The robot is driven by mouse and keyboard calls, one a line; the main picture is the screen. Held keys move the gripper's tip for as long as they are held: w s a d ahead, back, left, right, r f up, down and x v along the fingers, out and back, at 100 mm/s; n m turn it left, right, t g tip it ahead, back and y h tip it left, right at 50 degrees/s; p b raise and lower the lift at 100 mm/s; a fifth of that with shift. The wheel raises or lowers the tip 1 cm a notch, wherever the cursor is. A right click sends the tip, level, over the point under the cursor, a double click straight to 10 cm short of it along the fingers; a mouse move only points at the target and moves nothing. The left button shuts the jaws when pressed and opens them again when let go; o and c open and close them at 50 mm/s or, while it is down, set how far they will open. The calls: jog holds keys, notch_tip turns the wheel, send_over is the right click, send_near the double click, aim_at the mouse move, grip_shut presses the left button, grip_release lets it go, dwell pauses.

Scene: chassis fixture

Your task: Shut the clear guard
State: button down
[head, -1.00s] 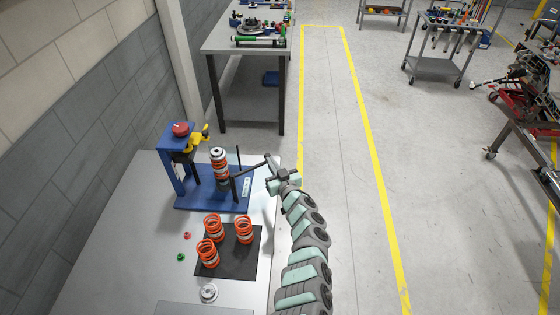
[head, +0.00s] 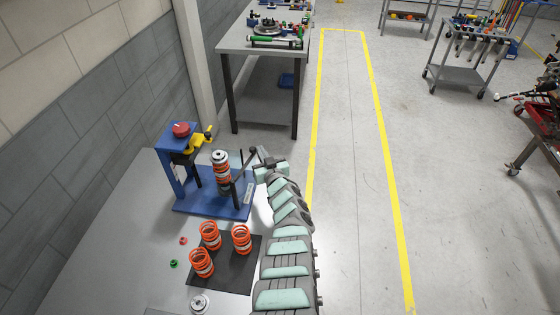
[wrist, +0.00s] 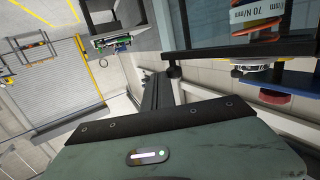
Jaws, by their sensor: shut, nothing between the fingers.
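The clear guard's dark top bar (head: 246,166) stands on the right side of the blue press fixture (head: 208,204), angled slightly outward from it. Its clear panel is hard to make out. The bar also crosses the upper right of the wrist view (wrist: 245,50). A spring unit (head: 221,172) stands upright in the fixture, to the left of the guard. My gripper (head: 262,155) is shut and empty, just outside the bar's free end. In the wrist view its dark fingers (wrist: 158,90) reach close to that end; I cannot tell whether they touch.
The fixture carries a red knob (head: 181,129) and a yellow part (head: 201,138). Orange springs (head: 241,240) stand on a black mat (head: 226,278) in front. Small red and green rings and a silver part (head: 200,303) lie nearby.

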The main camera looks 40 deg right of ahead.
aim_at(253, 150)
jog(key=shift+w+a+f+b, duration=0.1)
jog(key=shift+w+a+b, duration=0.15)
jog(key=shift+w+b, duration=0.5)
jog(key=shift+w+a+b, duration=0.2)
jog(key=shift+w+b, duration=0.35)
jog(key=shift+w, duration=0.4)
jog(key=shift+s+d+r+p, duration=0.25)
jog(key=shift+s+p, duration=0.15)
jog(key=shift+p, duration=0.1)
jog(key=s+d+p, duration=0.1)
jog(key=s+d, duration=0.5)
jog(key=s, duration=0.5)
jog(key=shift+s+r, duration=0.15)
jog(key=shift+r, duration=0.25)
jog(key=shift+d, duration=0.1)
